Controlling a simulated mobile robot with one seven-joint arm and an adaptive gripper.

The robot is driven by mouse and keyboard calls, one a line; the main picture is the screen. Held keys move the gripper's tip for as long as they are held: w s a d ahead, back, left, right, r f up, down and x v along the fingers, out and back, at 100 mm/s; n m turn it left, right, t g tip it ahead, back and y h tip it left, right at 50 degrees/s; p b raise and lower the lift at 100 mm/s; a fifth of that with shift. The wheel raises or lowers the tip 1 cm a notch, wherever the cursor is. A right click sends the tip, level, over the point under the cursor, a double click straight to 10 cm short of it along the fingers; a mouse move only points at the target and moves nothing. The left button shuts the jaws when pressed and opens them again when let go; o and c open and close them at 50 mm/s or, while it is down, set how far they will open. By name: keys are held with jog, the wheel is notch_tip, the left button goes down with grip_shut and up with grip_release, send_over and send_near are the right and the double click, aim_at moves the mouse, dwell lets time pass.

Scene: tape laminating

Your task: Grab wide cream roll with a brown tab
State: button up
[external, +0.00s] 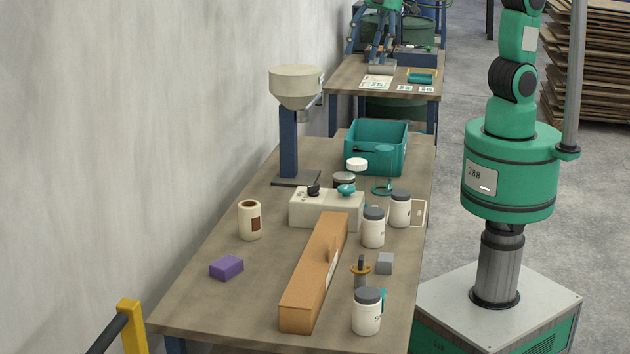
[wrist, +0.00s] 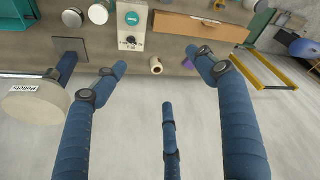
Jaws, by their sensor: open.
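The wide cream roll (external: 249,221) stands upright on the table, left of the grey-beige box, with a brown tab on its side. In the wrist view the cream roll (wrist: 156,66) is small, with a dark hole in its top; its tab is not clear there. My gripper (wrist: 157,64) has blue fingers spread wide, with nothing between them. The roll appears in the gap between the left and right fingertips, well beyond them.
A purple block (external: 226,268) lies in front of the roll. A beige control box (external: 327,209), a long cardboard box (external: 315,270) and several white jars stand to the right. A hopper on a post (external: 296,88) stands behind, near the wall.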

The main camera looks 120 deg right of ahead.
jog(key=w+d+f+p, duration=0.3)
jog(key=w+f, duration=0.1)
jog(key=w, duration=0.7)
jog(key=n+g+p, duration=0.2)
jog(key=g+p, duration=0.1)
jog(key=p, duration=0.4)
send_over(248, 208)
jog(key=s+d, duration=0.1)
jog(key=d, duration=0.1)
notch_tip(248, 208, down, 30)
jog(key=r, duration=0.1)
jog(key=shift+d+f, duration=0.1)
jog(key=shift+f, duration=0.4)
jog(key=shift+f+b, duration=0.3)
jog(key=shift+f, duration=4)
jog(key=shift+s+f, duration=0.1)
jog(key=shift+f, duration=2.5)
